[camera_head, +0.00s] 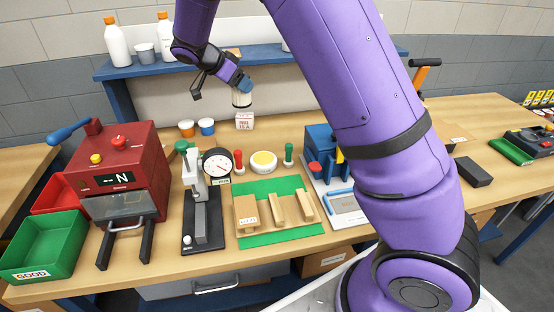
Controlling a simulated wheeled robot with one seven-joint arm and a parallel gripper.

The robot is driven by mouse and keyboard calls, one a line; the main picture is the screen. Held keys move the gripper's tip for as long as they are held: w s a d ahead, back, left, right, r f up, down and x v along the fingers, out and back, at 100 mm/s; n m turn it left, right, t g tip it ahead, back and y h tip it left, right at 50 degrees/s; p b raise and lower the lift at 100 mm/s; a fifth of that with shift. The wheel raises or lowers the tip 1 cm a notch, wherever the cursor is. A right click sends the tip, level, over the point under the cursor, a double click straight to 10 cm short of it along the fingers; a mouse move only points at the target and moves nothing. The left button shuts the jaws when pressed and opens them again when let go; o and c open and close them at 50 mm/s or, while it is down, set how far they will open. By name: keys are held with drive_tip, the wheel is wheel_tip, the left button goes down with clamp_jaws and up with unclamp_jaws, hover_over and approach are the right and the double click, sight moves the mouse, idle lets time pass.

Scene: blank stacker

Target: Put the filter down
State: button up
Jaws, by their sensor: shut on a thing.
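The filter (241,99) is a small cream cylinder with a dark lower rim. My gripper (243,88) is shut on its upper part, at the back of the workbench below the blue shelf. The filter is upright or nearly so. It appears just above a small white box with red print (245,121); whether they touch cannot be told. The fingertips are small and partly hidden by the wrist.
A red press machine (118,172) and green bin (44,246) stand at the left. A dial gauge stand (217,165), green mat (285,234) with wooden blocks, and blue device (320,145) fill the middle. Orange and blue cups (206,127) stand left of the box.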

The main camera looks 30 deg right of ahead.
drive_tip(key=d+f+m+g, duration=0.1)
drive_tip(key=f+m, duration=0.1)
drive_tip(key=f, duration=0.3)
drive_tip(key=d+f+m+g, duration=0.2)
drive_tip(key=f, duration=0.4)
drive_tip(key=d+f+m+g, duration=0.1)
drive_tip(key=d+f+m, duration=0.1)
drive_tip(key=f, duration=0.4)
drive_tip(key=shift+s+d+g+y, duration=0.15)
drive_tip(key=shift+s+g+y, duration=0.15)
drive_tip(key=shift+g+y, duration=0.1)
drive_tip(key=w+d+f, duration=0.1)
drive_tip(key=d, duration=0.4)
drive_tip(key=w+d+f, duration=0.2)
drive_tip(key=d, duration=0.3)
drive_tip(key=w+d+f, duration=0.1)
drive_tip(key=d+f, duration=0.1)
drive_tip(key=d, duration=0.3)
drive_tip(key=shift+w+d+f, duration=0.1)
drive_tip(key=shift+w+f, duration=0.05)
drive_tip(key=shift+w, duration=0.1)
drive_tip(key=shift+f, duration=0.15)
drive_tip(key=o, duration=0.9)
